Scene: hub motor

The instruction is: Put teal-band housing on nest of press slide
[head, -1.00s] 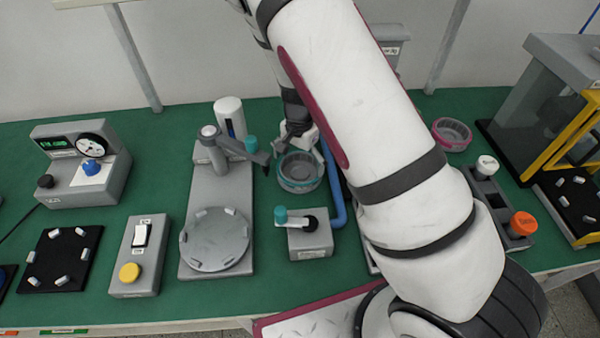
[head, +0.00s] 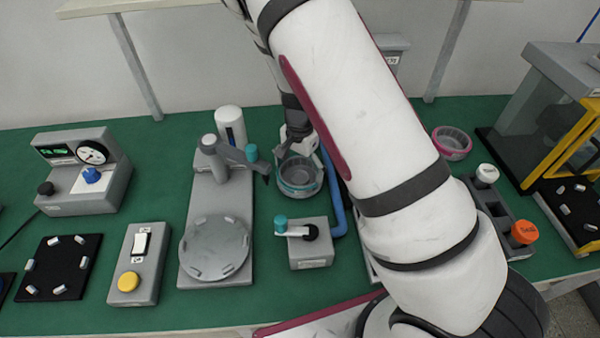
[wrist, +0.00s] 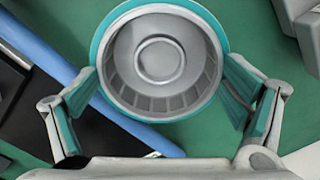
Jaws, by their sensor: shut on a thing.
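The teal-band housing (head: 299,178) is a round grey cup with a teal band. It is between the fingers of my gripper (head: 298,146), right of the grey clamp arm. In the wrist view the housing (wrist: 158,58) opens toward the camera, and the gripper's teal-padded fingers (wrist: 162,100) hold its two sides. At the right edge, a black plate with small white pegs (head: 572,205) lies at the front of a yellow-framed grey machine; it looks like the press slide's nest. It is empty. My arm crosses between the housing and that machine.
A round grey fixture with pegs (head: 216,247), a teal-knobbed box (head: 310,243) and a blue tube (head: 335,195) are close to the housing. A pink-band housing (head: 452,143) stands right of my arm. A grey tray (head: 490,205) holds white and orange capped parts.

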